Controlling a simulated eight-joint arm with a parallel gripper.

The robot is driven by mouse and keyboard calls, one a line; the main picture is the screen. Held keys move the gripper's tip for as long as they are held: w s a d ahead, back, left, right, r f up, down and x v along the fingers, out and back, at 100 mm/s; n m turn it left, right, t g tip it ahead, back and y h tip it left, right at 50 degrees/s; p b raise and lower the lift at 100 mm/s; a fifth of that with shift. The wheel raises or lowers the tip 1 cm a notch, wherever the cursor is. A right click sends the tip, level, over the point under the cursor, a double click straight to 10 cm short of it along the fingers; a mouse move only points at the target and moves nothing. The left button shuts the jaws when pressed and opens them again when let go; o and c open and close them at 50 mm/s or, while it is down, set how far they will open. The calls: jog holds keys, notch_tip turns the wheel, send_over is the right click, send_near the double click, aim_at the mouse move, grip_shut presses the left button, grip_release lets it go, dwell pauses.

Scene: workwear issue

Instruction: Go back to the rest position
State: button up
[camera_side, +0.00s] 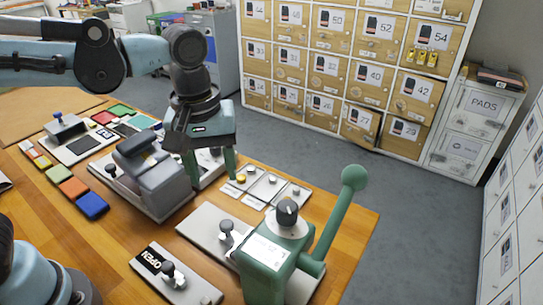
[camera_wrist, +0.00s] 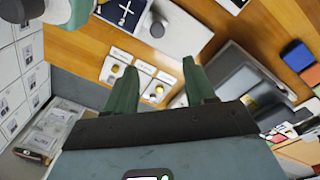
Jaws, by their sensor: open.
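My gripper (camera_side: 212,178) is open, with its two green fingers pointing down over the wooden bench (camera_side: 345,222). In the side view it hangs beside a grey boxy machine (camera_side: 165,182) and near a row of small white plates with buttons (camera_side: 268,186). In the wrist view my gripper (camera_wrist: 160,70) has nothing between its fingers. The white plates (camera_wrist: 118,67) lie beyond the fingertips. I cannot tell the exact height of the fingertips above the bench.
A green lever press (camera_side: 268,262) stands at the bench's front right, its ball-ended lever raised. A plate marked OPEN (camera_side: 190,285) lies left of it. Coloured blocks (camera_side: 74,188) line the left side. Numbered lockers (camera_side: 335,60) stand behind, across clear grey floor (camera_side: 300,145).

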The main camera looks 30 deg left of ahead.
jog(key=s+a+f+m+t, duration=0.1)
jog(key=a+f+m+t, duration=0.1)
jog(key=a+m+t, duration=0.4)
jog(key=shift+s+a+f+m+t, duration=0.25)
jog(key=shift+a+m, duration=0.85)
jog(key=shift+a, duration=1.8)
